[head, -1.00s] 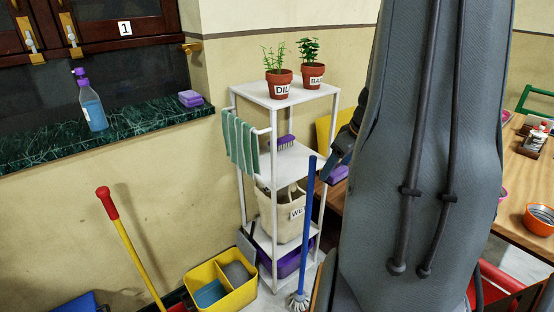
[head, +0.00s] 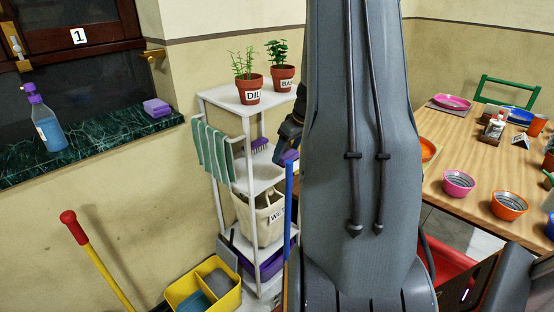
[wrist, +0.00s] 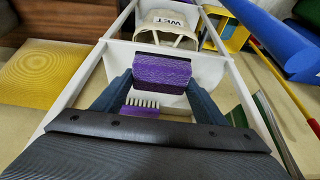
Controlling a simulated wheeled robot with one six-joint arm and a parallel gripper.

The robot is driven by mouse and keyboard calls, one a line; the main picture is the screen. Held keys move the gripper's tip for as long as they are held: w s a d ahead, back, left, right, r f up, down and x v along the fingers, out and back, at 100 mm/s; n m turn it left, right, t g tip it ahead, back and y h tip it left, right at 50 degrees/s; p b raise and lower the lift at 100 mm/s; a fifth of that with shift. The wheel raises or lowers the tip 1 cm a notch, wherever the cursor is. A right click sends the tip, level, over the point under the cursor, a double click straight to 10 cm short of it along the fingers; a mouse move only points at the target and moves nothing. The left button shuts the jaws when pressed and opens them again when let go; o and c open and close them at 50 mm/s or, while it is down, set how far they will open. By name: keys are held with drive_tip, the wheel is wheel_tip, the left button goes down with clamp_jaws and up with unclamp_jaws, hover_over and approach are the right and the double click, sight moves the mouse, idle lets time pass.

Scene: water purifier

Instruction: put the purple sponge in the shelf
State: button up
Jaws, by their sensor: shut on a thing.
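My gripper (wrist: 162,92) is shut on a purple sponge (wrist: 163,70), one dark finger on each side.
Two potted plants (head: 249,90) stand on top of the shelf. A basket marked WET (head: 258,215) sits on a lower board. A striped towel (head: 212,150) hangs at the left side. A blue pole (head: 288,205) stands in front. Another purple sponge (head: 157,107) lies on the sill.

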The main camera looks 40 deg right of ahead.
drive_tip(key=w, duration=0.1)
drive_tip(key=w+f, duration=0.1)
drive_tip(key=w+f+p, duration=0.1)
drive_tip(key=w, duration=0.1)
drive_tip(key=shift+w+a, duration=0.1)
wheel_tip(320, 180, down, 4)
drive_tip(key=shift+w+f+p, duration=0.1)
drive_tip(key=shift+f+p, duration=0.15)
drive_tip(key=shift+p, duration=0.25)
drive_tip(key=shift+w+f, duration=0.2)
drive_tip(key=shift+w, duration=0.1)
drive_tip(key=shift+f, duration=0.15)
drive_tip(key=o, duration=1.1)
